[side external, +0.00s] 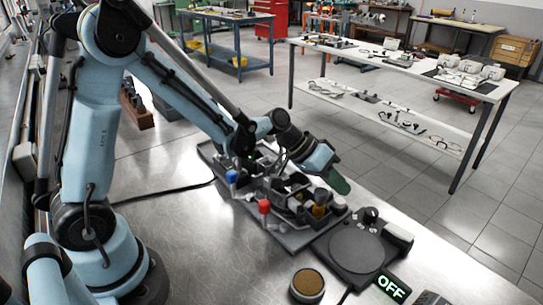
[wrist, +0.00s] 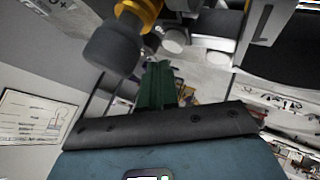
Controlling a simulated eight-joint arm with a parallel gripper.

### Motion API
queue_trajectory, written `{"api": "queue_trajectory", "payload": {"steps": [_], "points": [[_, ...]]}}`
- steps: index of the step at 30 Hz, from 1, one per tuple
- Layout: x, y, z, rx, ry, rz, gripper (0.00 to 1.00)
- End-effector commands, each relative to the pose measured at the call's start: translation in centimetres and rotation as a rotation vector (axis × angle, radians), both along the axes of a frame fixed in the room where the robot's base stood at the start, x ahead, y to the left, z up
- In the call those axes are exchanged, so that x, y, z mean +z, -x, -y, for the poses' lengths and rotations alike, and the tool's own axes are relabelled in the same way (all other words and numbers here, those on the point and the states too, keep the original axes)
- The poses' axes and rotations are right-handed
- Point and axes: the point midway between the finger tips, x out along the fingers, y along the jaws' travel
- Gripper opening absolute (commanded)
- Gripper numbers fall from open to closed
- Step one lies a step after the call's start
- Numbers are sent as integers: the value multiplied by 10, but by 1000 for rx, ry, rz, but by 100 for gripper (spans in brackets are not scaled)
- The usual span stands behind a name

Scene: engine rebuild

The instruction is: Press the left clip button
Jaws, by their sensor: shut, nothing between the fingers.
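My gripper (side external: 338,180) has green fingers held together, with nothing between them. It hangs above the right end of the dark engine tray (side external: 291,240), apart from it. The green fingers also show in the wrist view (wrist: 155,86). In the wrist view, a dark rounded cap with an orange collar (wrist: 112,46) is close, left of the fingertips. A pale panel marked "L" (wrist: 263,22) is at the upper right. I cannot tell which part is the left clip button. A blue-topped part (side external: 231,176) and a red-topped part (side external: 264,206) stand along the tray's near side.
A dark round turntable (side external: 357,250) stands right of the tray. A lit "OFF" display (side external: 393,287) and a round brown-topped container (side external: 307,285) are near the front. The metal bench (side external: 200,255) is clear in front of the tray. A white table (side external: 410,65) stands behind.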

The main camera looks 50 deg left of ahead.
Motion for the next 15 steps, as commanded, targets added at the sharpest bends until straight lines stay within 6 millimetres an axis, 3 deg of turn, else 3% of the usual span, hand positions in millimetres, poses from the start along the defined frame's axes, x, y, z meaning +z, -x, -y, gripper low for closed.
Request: {"api": "queue_trajectory", "payload": {"steps": [5,15], "points": [[2,0,0,0,0,0,0],[31,0,0,0,0,0,0]]}}
